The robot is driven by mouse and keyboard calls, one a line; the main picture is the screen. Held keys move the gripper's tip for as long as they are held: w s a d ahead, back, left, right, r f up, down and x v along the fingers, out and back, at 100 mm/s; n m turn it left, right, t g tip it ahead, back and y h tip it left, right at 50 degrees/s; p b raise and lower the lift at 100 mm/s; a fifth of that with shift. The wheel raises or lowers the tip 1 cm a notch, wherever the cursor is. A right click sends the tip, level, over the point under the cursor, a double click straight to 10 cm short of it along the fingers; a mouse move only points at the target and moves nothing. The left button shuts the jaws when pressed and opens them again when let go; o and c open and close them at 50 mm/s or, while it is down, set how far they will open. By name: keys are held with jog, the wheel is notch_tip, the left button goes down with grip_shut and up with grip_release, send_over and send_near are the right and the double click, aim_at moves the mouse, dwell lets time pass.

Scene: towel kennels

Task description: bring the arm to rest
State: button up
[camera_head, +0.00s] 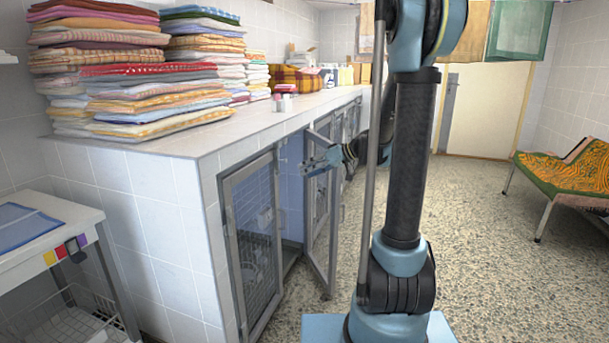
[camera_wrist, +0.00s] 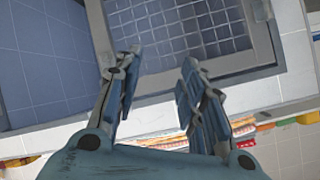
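My arm rises at the centre of the head view and reaches back toward the tiled counter. My gripper (camera_head: 318,165) is near the kennel doors, in front of the counter's upper front. In the wrist view my gripper (camera_wrist: 158,75) shows two blue-grey fingers spread apart with nothing between them. A mesh kennel door (camera_head: 321,205) stands ajar beside my gripper in the head view. In the wrist view a mesh door (camera_wrist: 185,40) lies beyond the fingertips. I cannot tell whether the gripper touches the door.
A closed-looking mesh door (camera_head: 255,240) is nearer. Stacked towels (camera_head: 150,75) fill the near end of the counter (camera_head: 225,133). A small table (camera_head: 50,222) stands at the left, and a cot with a patterned cover (camera_head: 570,170) at the right. The speckled floor (camera_head: 500,255) between is clear.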

jog(key=s+d+f+m+h, duration=0.2)
jog(key=s+d, duration=0.3)
jog(key=s, duration=0.6)
jog(key=s+d+f+m+g+h, duration=0.1)
jog(key=s+d+f+m+h, duration=0.2)
jog(key=s, duration=0.8)
jog(key=s+d+f+m+h, duration=0.2)
jog(key=s+d+f+h, duration=0.4)
jog(key=s, duration=0.5)
jog(key=shift+d+m+g, duration=0.4)
jog(key=shift+d, duration=0.75)
jog(key=shift+s+d+f, duration=0.2)
jog(key=shift+s+d, duration=0.15)
jog(key=shift+s, duration=0.05)
jog(key=shift+c, duration=0.4)
jog(key=shift+d, duration=0.15)
